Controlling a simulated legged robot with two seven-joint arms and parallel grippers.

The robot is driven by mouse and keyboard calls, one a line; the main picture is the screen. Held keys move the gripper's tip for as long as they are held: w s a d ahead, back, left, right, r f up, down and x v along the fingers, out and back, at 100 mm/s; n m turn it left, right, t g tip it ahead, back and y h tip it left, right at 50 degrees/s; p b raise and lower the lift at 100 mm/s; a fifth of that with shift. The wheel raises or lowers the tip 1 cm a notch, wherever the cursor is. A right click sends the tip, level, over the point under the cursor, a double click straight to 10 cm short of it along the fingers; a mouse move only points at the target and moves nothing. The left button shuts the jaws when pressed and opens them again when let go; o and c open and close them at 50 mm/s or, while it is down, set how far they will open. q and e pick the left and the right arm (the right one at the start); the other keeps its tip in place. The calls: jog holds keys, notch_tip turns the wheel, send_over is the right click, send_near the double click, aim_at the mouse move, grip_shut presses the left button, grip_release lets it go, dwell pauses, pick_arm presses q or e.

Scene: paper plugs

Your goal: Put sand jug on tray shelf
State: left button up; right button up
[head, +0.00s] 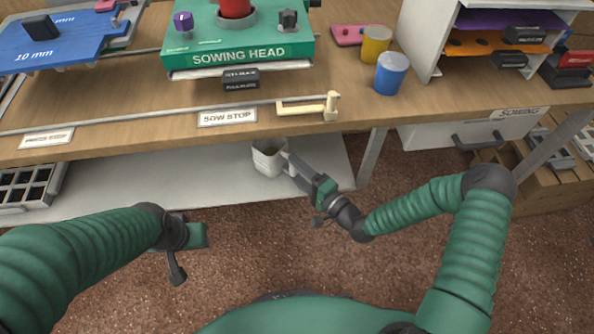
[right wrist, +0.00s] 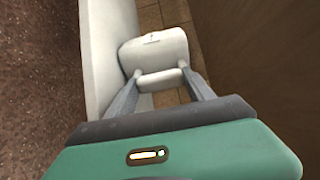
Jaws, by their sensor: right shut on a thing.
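The sand jug, a small white open-topped vessel (head: 268,160), is under the front edge of the bench, over the pale lower shelf (head: 130,180). I cannot tell whether its base touches that shelf. My right gripper (head: 289,166) is shut on the jug from its right side. In the right wrist view the two grey fingers (right wrist: 160,85) close on the white jug (right wrist: 155,52). My left gripper (head: 198,235) is low at the left, away from the jug; its fingers do not show clearly.
The wooden bench top (head: 130,105) overhangs the lower shelf. A dark compartment tray (head: 30,185) sits at the shelf's left end. A pale bench leg (head: 371,158) stands right of the jug. A white drawer (head: 475,130) is further right. Brown floor lies in front.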

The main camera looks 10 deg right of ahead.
jog(key=o, duration=1.4)
jog(key=shift+d+f, duration=0.1)
jog(key=shift+f, duration=0.05)
jog(key=shift+c, duration=0.2)
jog(key=shift+r, duration=0.25)
jog(key=p+v, duration=0.4)
jog(key=v, duration=0.8)
jog(key=d+f+n+g+h, duration=0.5)
jog(key=d+n+g+h, duration=0.15)
jog(key=n+g, duration=0.2)
jog(key=s+r+n+g+h, duration=0.2)
jog(key=s+r+g+h, duration=0.1)
jog(key=s+r, duration=0.7)
notch_tip(320, 180, up, 3)
jog(key=shift+s+a+r+h, duration=0.2)
jog(key=shift+a+h, duration=0.15)
jog(key=shift+h, duration=0.2)
